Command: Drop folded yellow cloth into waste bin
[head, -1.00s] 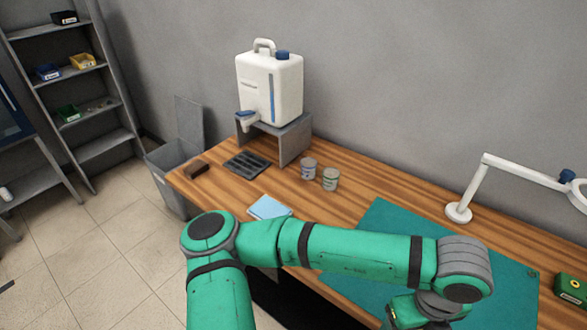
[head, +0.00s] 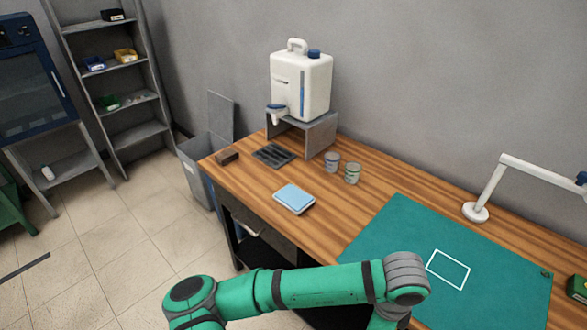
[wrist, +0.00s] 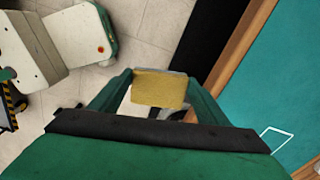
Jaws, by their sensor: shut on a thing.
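A folded yellow cloth (wrist: 158,88) is held between the fingers of my gripper (wrist: 160,90) in the wrist view. My gripper is shut on it, over the floor beside the table's edge. In the head view the gripper and the cloth are out of sight; only my green arm shows at the bottom. The grey waste bin (head: 196,172) stands on the floor beyond the table's far left end, with its lid (head: 221,115) raised. The table hides part of the bin.
A green mat (head: 400,225) lies right. Floor left of the table is clear.

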